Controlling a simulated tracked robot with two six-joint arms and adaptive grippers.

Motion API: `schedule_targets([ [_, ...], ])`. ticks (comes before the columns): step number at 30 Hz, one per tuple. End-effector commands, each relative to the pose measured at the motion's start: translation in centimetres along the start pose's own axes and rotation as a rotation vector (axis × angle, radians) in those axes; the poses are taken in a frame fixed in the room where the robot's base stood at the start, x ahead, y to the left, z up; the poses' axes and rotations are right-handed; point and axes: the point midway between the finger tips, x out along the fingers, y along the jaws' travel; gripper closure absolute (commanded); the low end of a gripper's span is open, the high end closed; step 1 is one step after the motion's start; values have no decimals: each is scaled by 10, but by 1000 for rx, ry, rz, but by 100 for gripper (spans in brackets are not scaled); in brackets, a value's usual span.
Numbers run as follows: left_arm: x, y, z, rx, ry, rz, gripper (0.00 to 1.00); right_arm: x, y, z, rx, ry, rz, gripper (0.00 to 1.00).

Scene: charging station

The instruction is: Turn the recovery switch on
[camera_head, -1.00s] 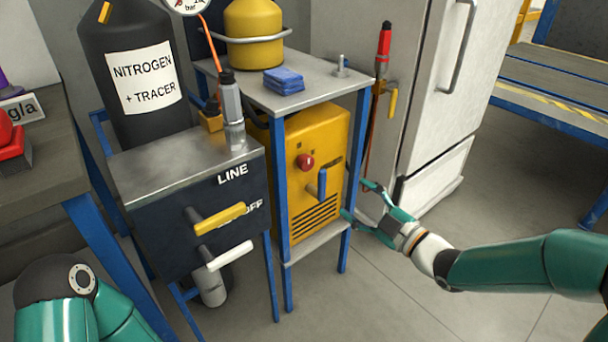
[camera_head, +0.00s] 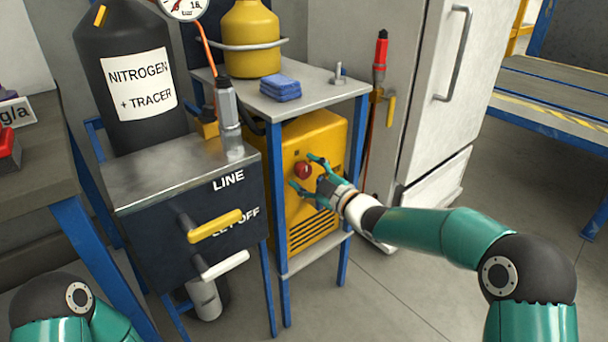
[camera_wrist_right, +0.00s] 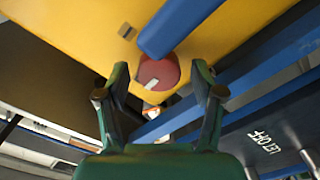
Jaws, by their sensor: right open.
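The yellow recovery machine (camera_head: 318,135) stands on the lower shelf of a blue-legged stand. On its front is a round red knob (camera_head: 303,170), the likely recovery switch; in the right wrist view the knob (camera_wrist_right: 158,72) has a pale mark near its lower edge. My right gripper (camera_head: 302,173) is open, its fingers spread to either side of the knob. In the right wrist view the knob shows between and slightly beyond the fingertips (camera_wrist_right: 162,72); contact cannot be told. My left gripper is out of view; only part of that arm shows at lower left.
A blue handle (camera_wrist_right: 182,25) juts from the machine close to the knob. Left of it is a dark cabinet (camera_head: 150,235) with yellow and white levers. A stand post (camera_head: 278,215) runs beside the machine. A white fridge (camera_head: 440,95) stands right; floor in front is clear.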

Motion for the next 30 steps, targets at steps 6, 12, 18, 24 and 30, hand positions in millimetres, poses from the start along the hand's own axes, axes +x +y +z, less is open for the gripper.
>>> schedule_targets([
  [6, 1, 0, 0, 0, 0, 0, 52, 7, 0, -1, 0, 1, 0, 33],
  [12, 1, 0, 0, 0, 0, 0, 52, 7, 0, -1, 0, 1, 0, 36],
  [18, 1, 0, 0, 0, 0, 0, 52, 6, 0, -1, 0, 1, -1, 69],
  [24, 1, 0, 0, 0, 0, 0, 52, 7, -2, -1, 0, 0, -1, 93],
  [30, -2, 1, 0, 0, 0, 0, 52, 6, -1, 0, 23, -1, -3, 93],
])
